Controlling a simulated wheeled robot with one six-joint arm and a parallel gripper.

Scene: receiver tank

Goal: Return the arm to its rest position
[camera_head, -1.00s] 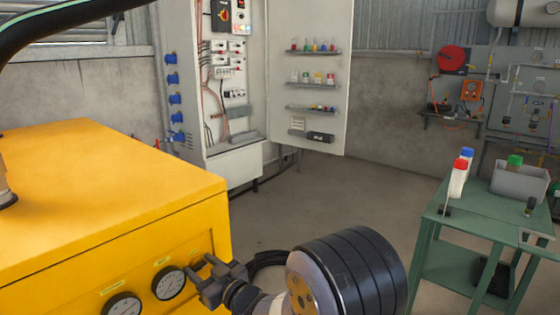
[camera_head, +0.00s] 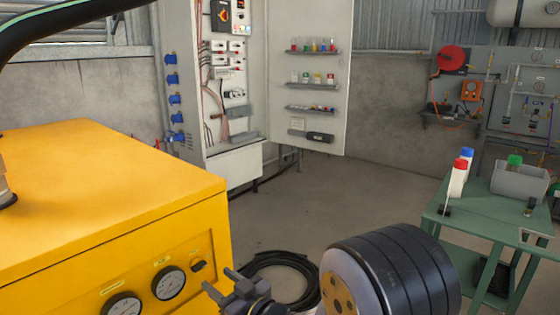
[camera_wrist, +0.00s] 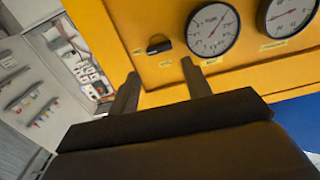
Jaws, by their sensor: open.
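My gripper (camera_head: 220,282) is at the bottom of the head view, to the right of the yellow machine's front panel. Its two fingers stand apart with nothing between them. In the wrist view my gripper (camera_wrist: 160,82) also shows open and empty, with the yellow panel (camera_wrist: 150,22) beyond the fingertips. A black knob (camera_head: 198,266) sits on the panel beside two round gauges, one of them the right gauge (camera_head: 168,283). The knob (camera_wrist: 158,45) is clear of the fingers in the wrist view.
A coiled black hose (camera_head: 285,275) lies on the floor behind my arm. A green table (camera_head: 475,215) with bottles and a grey bin (camera_head: 520,182) stands at the right. An open electrical cabinet (camera_head: 235,160) stands at the back.

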